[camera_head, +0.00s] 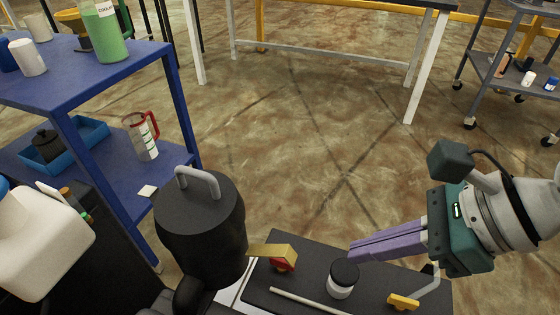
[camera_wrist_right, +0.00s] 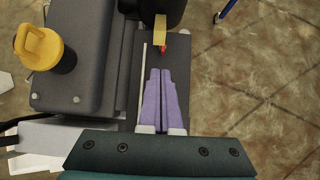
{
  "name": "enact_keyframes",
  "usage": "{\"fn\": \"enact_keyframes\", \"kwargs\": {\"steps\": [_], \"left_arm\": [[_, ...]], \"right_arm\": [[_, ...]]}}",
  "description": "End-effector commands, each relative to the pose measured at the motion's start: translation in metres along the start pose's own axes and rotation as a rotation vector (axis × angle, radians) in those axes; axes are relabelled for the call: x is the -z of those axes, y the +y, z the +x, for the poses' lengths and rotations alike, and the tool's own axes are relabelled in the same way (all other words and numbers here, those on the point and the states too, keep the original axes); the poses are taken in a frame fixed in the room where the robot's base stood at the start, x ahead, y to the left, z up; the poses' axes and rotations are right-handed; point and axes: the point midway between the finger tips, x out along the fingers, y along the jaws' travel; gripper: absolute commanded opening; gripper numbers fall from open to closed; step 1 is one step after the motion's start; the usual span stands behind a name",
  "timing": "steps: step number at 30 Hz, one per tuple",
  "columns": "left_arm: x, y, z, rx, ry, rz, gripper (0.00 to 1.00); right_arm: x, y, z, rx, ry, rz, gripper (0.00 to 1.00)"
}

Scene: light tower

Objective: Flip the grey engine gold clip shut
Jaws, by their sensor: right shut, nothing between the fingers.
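A gold clip (camera_head: 270,252) sticks out sideways from a dark cylindrical body (camera_head: 200,215) with a grey loop handle, near the bottom middle of the head view. A red piece shows at the clip's outer end. In the right wrist view the gold clip (camera_wrist_right: 159,24) is at the top, beyond my fingertips. My right gripper (camera_head: 352,252) has purple fingers pressed together, with nothing between them. It points at the clip from the right, a gap away from it. In the wrist view my right gripper (camera_wrist_right: 161,70) hangs over the dark panel. My left gripper is not in view.
On the dark panel (camera_head: 262,292) are a black-lidded white jar (camera_head: 342,279), a pale rod (camera_head: 308,301) and a yellow-ended bent lever (camera_head: 403,301). A blue shelf (camera_head: 90,70) stands left. A yellow-topped part (camera_wrist_right: 40,48) shows in the wrist view. Open floor lies beyond.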

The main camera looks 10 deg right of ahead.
Motion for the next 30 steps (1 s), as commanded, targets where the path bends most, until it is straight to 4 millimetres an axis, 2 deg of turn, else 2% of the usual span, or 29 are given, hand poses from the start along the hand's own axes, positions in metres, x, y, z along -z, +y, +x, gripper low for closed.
{"fn": "enact_keyframes", "kwargs": {"steps": [5, 15, 19, 24, 30], "left_arm": [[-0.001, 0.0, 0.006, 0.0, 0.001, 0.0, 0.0], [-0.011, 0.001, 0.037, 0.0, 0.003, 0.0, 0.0], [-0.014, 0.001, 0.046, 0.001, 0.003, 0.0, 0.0], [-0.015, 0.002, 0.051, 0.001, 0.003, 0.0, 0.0], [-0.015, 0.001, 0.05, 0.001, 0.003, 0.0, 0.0]], "right_arm": [[0.001, 0.0, 0.01, -0.001, -0.001, -0.001, 0.0], [0.003, 0.0, 0.071, 0.0, -0.001, -0.002, 0.0], [0.002, 0.0, 0.089, 0.0, 0.0, -0.003, 0.0], [0.001, 0.0, 0.1, 0.0, 0.001, -0.003, 0.0], [0.0, 0.001, 0.1, 0.0, 0.001, -0.002, 0.0]]}}
